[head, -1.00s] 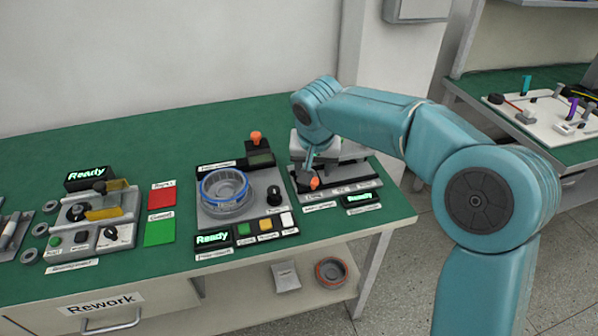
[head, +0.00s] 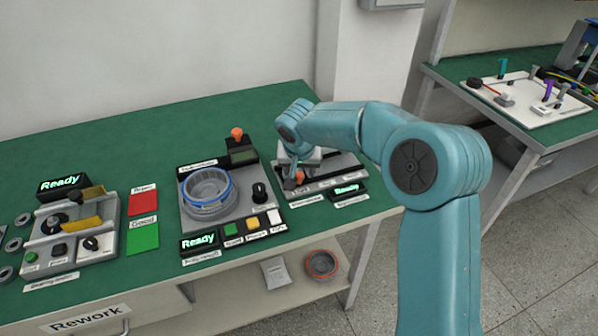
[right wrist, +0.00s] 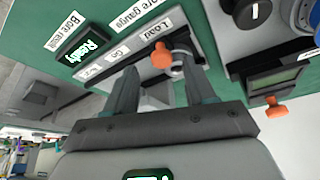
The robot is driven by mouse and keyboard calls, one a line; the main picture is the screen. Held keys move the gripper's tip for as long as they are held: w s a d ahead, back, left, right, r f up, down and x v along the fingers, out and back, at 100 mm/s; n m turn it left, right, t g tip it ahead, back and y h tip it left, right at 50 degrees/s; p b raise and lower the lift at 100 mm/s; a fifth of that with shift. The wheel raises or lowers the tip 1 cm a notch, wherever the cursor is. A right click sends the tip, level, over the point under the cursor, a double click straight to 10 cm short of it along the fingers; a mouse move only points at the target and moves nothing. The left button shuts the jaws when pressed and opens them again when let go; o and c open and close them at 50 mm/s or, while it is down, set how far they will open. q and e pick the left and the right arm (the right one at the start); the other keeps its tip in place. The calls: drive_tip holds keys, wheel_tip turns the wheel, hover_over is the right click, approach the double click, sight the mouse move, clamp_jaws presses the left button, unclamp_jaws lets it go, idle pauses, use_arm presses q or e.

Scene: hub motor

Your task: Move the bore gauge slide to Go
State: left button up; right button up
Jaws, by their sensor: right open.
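The bore gauge (head: 345,164) is a grey and black fixture at the bench's right end. Its slide has an orange knob (head: 299,177), which also shows in the right wrist view (right wrist: 162,55). The knob stands at the end marked Load, with the Go label (right wrist: 119,53) farther along the strip. My right gripper (head: 298,165) is over the Load end. In the right wrist view its two fingers (right wrist: 158,75) are open, with the knob showing in the gap between them. I cannot tell whether they touch it. My left gripper is out of view.
A lit Ready display (right wrist: 84,43) labelled Bore result sits beside the gauge. To the left stands a fixture holding a blue-rimmed ring (head: 208,190), with a dark knob and buttons.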

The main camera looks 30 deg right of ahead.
sight(299, 175)
drive_tip(key=shift+x, duration=1.5)
drive_tip(key=shift+a, duration=0.1)
clamp_jaws()
drive_tip(key=d, duration=0.2)
drive_tip(key=s+d, duration=0.1)
drive_tip(key=d, duration=0.4)
drive_tip(key=shift+s+d, duration=0.35)
drive_tip(key=shift+d, duration=0.05)
unclamp_jaws()
